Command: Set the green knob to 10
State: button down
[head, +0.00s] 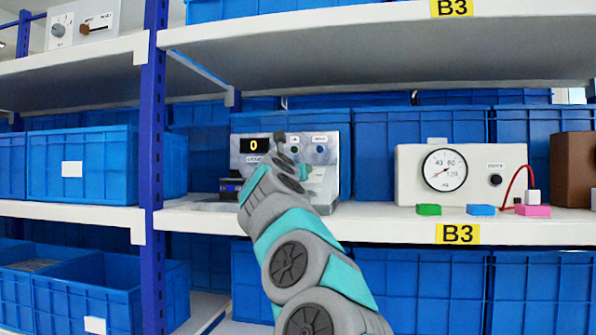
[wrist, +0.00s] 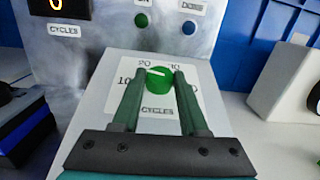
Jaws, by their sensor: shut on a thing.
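The green knob (wrist: 160,81) sits on the sloped pale panel (wrist: 88,100) of a machine in the wrist view. A white mark crosses its upper face. My gripper (wrist: 158,73) is shut on the knob, one finger at each side. A "10" (wrist: 123,80) is printed left of the knob. Other numbers above it are partly hidden by the fingers. A "CYCLES" label (wrist: 157,109) is below the knob. In the head view the machine's display (head: 254,145) reads 0, and my arm hides the knob.
A green button (wrist: 141,20) and a blue button (wrist: 189,26) are on the upright face above the knob. A dark blue and black object (wrist: 25,128) stands to the left. A white gauge box (head: 410,180) stands right on the same shelf, with coloured blocks (head: 480,210) in front.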

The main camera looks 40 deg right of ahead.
jog(key=shift+s+d+r+n+t+y+p, duration=0.1)
jog(key=shift+n+t+y+p, duration=0.45)
jog(key=shift+n+y, duration=0.1)
jog(key=shift+s+r+n+t+y+p, duration=0.1)
jog(key=shift+n+t+y+p, duration=0.45)
jog(key=shift+n, duration=0.1)
jog(key=shift+f+n, duration=0.1)
jog(key=shift+n, duration=0.3)
jog(key=shift+c, duration=2.2)
grip_release()
jog(key=shift+f, duration=0.1)
jog(key=shift+s+a+f, duration=0.15)
jog(key=shift+s+a, duration=0.3)
jog(key=shift+b+v, duration=1.1)
jog(key=shift+v, duration=2.1)
jog(key=shift+s+d, duration=0.15)
